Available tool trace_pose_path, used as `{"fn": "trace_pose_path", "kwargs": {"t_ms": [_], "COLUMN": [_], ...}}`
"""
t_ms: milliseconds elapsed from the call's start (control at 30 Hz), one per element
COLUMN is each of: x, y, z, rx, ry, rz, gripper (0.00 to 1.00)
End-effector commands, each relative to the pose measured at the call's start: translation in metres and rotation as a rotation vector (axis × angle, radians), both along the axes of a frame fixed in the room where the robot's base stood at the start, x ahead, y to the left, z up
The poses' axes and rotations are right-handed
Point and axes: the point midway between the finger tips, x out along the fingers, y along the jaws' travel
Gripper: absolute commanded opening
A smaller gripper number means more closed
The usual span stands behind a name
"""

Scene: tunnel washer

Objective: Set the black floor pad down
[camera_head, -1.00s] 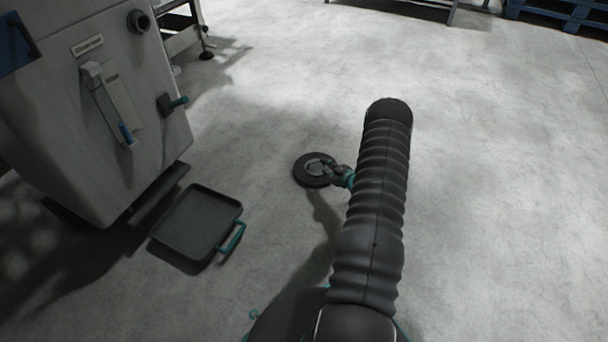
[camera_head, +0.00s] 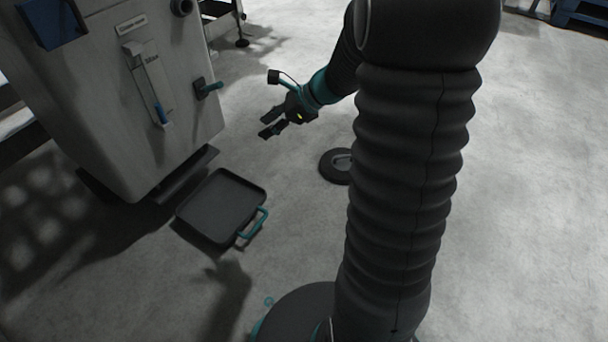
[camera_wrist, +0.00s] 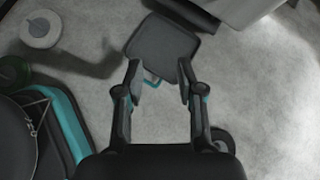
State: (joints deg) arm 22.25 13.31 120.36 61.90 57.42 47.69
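The black floor pad (camera_head: 330,166) is a round dark disc with a paler centre. It lies flat on the concrete floor in the head view, its right side hidden behind my arm. In the wrist view a dark curved rim, probably the pad (camera_wrist: 226,139), shows at the lower right, partly hidden by my gripper. My gripper (camera_head: 265,126) is raised above the floor, up and left of the pad in the head view and apart from it. Its two fingers (camera_wrist: 159,75) are spread with nothing between them.
A dark tray (camera_head: 222,205) with a teal handle lies on the floor left of the pad, also seen beyond my fingertips in the wrist view (camera_wrist: 162,47). A grey machine (camera_head: 150,110) with levers stands at the left.

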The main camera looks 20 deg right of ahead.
Motion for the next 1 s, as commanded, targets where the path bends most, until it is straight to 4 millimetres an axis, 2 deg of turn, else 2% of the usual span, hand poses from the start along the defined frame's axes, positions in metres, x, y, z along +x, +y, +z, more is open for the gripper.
{"fn": "trace_pose_path", "kwargs": {"t_ms": [33, 200, 433, 700, 833, 1000], "x": [-0.015, -0.069, -0.141, -0.213, -0.237, -0.254], "y": [0.012, 0.037, 0.052, 0.044, 0.036, 0.027], "z": [0.013, 0.040, 0.065, 0.084, 0.089, 0.093], "rx": [-0.069, -0.309, -0.633, -1.019, -1.181, -1.313], "ry": [-0.047, -0.194, -0.389, -0.595, -0.664, -0.708], "rz": [0.083, 0.376, 0.767, 1.211, 1.386, 1.527], "gripper": [0.38, 0.38, 0.38, 0.38, 0.38, 0.38]}}
